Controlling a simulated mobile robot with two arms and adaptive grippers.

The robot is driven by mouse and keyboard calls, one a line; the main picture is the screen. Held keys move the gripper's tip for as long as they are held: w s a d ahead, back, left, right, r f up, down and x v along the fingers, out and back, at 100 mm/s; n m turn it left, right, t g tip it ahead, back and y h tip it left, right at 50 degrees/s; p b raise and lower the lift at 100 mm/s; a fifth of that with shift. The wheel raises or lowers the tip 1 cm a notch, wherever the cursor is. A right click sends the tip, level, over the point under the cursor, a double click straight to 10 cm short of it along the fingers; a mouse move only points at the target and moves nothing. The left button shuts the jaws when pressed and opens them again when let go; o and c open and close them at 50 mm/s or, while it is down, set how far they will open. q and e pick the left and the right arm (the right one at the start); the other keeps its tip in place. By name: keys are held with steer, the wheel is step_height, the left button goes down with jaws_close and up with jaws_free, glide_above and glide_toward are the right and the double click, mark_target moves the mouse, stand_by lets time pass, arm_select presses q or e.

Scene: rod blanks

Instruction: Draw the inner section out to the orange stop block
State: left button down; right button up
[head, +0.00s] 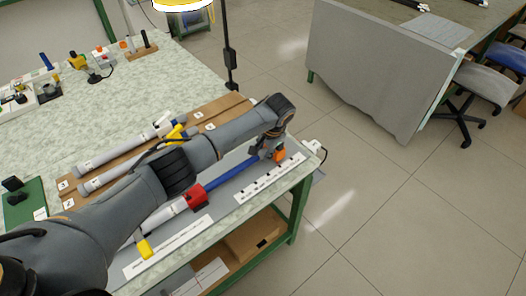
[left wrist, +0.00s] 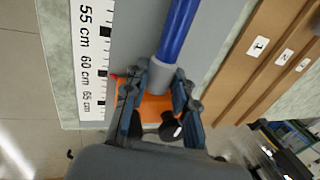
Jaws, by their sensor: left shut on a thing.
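My left gripper (head: 262,152) is shut on the grey end (left wrist: 160,74) of the blue inner section (head: 230,173), near the right end of the table. The inner section runs out of a red collar (head: 195,200) on the white outer tube (head: 160,216). The orange stop block (head: 279,155) stands just beyond the gripper. In the left wrist view the stop block (left wrist: 152,108) lies right by the grey end, partly behind the fingers; whether they touch I cannot tell. My right gripper is not in view.
A white scale (head: 272,180) lies along the table's front edge; marks 55 to 65 cm show in the wrist view. Brown numbered boards (head: 236,108) with other white tubes (head: 112,158) lie behind my arm. A yellow piece (head: 145,250) sits near the front.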

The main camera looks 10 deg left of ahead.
arm_select(q)
steer(key=c, duration=1)
jaws_free()
steer(key=shift+w+d, duration=0.1)
steer(key=shift+c, duration=0.2)
steer(key=v, duration=1.2)
